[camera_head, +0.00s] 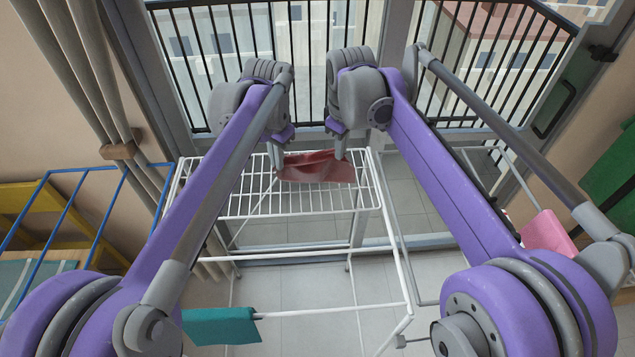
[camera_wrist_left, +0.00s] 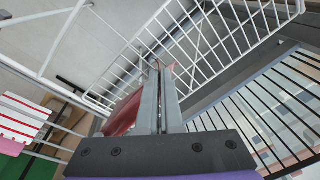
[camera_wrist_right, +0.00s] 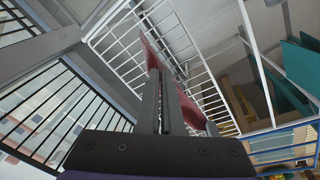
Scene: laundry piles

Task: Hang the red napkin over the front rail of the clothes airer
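The red napkin (camera_head: 318,167) is stretched between my two grippers, above the far part of the white wire clothes airer (camera_head: 292,216). My left gripper (camera_head: 276,163) is shut on its left end, and its fingers are pressed together with red cloth (camera_wrist_left: 124,116) beside them in the left wrist view. My right gripper (camera_head: 341,153) is shut on the upper right part; red cloth (camera_wrist_right: 188,108) shows past its fingers in the right wrist view. The napkin's lower edge hangs over the grid in the head view; whether it touches the wires I cannot tell.
A teal cloth (camera_head: 222,326) hangs on the airer's near left side. A pink cloth (camera_head: 548,233) is at right. A blue rack (camera_head: 88,168) stands at left, near the curtain (camera_head: 95,90). A black balcony railing (camera_head: 305,60) rises behind. Open tiled floor shows beneath the airer.

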